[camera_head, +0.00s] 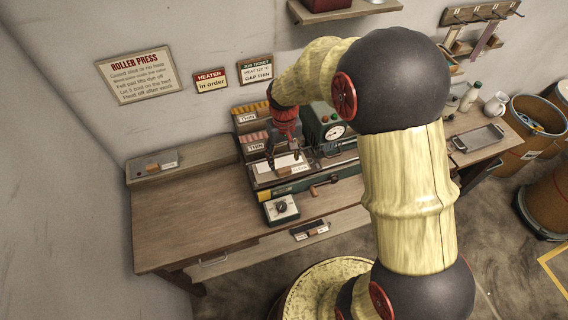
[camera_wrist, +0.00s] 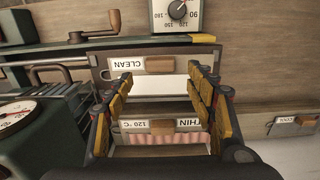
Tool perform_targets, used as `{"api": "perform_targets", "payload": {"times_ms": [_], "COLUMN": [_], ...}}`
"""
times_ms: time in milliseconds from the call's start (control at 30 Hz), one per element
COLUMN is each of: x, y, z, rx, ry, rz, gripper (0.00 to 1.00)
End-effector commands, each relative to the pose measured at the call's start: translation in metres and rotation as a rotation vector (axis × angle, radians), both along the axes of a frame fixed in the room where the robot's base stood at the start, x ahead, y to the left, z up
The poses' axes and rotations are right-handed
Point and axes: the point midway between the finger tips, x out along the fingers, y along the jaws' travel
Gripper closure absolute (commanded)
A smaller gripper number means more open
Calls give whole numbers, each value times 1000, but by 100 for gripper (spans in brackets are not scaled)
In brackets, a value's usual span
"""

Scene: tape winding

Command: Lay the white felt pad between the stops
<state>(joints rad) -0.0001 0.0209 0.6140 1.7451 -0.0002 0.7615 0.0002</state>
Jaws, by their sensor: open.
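A white pad-like strip (camera_wrist: 160,87) lies flat beside the label CLEAN and a wooden handle in the wrist view. It also shows as a white patch (camera_head: 284,163) on the press bench in the head view. My gripper (camera_head: 284,160) points down over this patch, with its fingers apart. In the wrist view, my gripper's fingers (camera_wrist: 160,80) stand on either side of the white strip. I cannot tell how high the fingertips are above it or whether they touch. I cannot make out the stops; the fingers and arm hide part of the area.
Boxes labelled THIN (camera_head: 250,144) stand left of my gripper. A gauge unit (camera_head: 333,131) is at the right. A crank (camera_head: 325,184) and a dial box (camera_head: 281,208) are in front. The bench top (camera_head: 185,220) is clear at the left.

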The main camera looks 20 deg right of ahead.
Motion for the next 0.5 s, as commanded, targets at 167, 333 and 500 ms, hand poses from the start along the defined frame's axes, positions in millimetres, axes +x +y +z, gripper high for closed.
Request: {"api": "perform_targets", "payload": {"times_ms": [167, 333, 500], "x": [1, 0, -2], "y": [0, 0, 0], "z": [38, 59, 74], "rx": [0, 0, 0], "ry": [-3, -1, -9], "rz": [0, 0, 0], "gripper": [45, 45, 45]}}
